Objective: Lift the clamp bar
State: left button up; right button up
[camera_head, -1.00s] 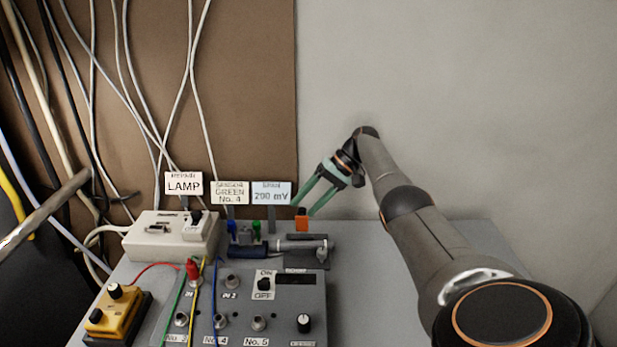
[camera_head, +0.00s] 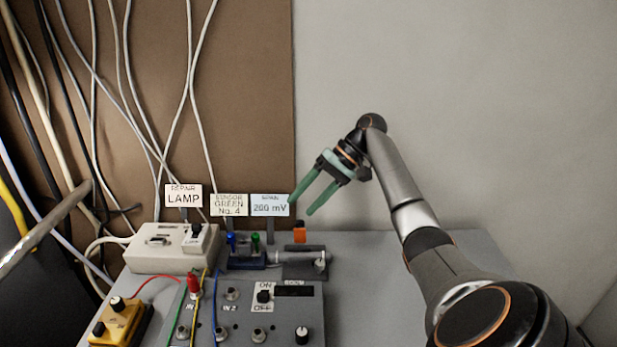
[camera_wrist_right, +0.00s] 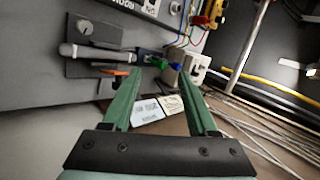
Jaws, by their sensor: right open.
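The clamp, with a small upright orange tab (camera_head: 300,232), stands at the back of the grey box beside a dark plate holding a horizontal grey tube (camera_head: 308,256). I cannot clearly tell the bar itself from the clamp. My right gripper (camera_head: 299,206) is open and empty. Its two green fingers point down-left, above the orange tab and apart from it. In the right wrist view, the orange tab (camera_wrist_right: 116,72) lies left of the left finger, outside the gap of the gripper (camera_wrist_right: 157,88). My left gripper is out of view.
Label cards (camera_head: 228,205) stand on posts just left of the fingers. A white lamp box (camera_head: 160,261) and a yellow box (camera_head: 122,322) are at left, with wires in front. Cables hang behind. The grey top (camera_head: 370,290) right of the panel is clear.

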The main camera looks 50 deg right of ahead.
jog(key=s+a+r, duration=0.3)
jog(key=s+a, duration=0.2)
jog(key=a, duration=0.1)
jog(key=shift+s+r, duration=0.25)
dwell(0.5)
